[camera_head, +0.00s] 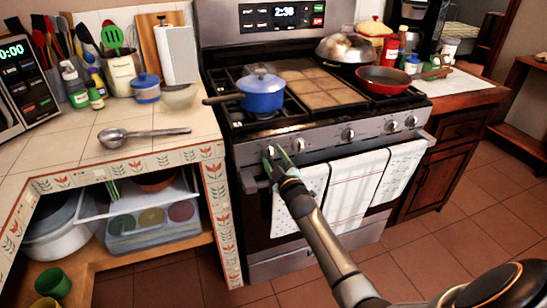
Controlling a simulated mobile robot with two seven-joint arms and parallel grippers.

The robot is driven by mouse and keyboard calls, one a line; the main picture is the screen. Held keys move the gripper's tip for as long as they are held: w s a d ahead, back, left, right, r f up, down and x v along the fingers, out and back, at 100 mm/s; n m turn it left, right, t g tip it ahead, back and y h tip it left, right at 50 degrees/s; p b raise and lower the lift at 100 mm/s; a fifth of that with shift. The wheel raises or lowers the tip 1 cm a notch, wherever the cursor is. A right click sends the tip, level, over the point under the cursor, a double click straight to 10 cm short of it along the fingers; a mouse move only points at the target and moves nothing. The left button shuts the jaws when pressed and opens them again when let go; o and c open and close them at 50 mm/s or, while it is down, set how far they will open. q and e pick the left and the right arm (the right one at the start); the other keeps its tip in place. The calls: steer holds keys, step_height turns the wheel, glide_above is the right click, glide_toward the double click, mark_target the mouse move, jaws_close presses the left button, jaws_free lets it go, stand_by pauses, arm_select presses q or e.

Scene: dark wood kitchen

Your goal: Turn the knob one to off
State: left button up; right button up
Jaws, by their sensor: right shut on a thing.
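The stove's front panel (322,141) carries a row of round metal knobs. My right gripper (275,157) reaches up from the lower right to the left end of this row. Its fingers are shut on the leftmost knob, which they mostly hide, so its angle cannot be read. The second knob (298,145) is just right of the fingers, close to them. Another knob (348,134) is near the middle of the panel, and more (392,125) are at the right. My left gripper is not in view.
A blue pot (262,93) stands on the left burner, its handle pointing left. A red pan (383,79) is on the right side of the stove. Towels (347,192) hang from the oven handle below the panel. A ladle (140,134) lies on the left counter.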

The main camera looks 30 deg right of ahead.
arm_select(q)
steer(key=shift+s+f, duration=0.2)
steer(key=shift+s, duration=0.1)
arm_select(e)
steer(key=o, duration=1.4)
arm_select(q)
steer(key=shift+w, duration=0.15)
arm_select(e)
steer(key=shift+s+a, duration=0.1)
steer(key=shift+s, duration=0.35)
arm_select(q)
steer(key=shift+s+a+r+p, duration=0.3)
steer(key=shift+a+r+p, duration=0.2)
steer(key=shift+p, duration=0.35)
arm_select(e)
steer(key=v, duration=1.1)
steer(key=shift+s, duration=0.3)
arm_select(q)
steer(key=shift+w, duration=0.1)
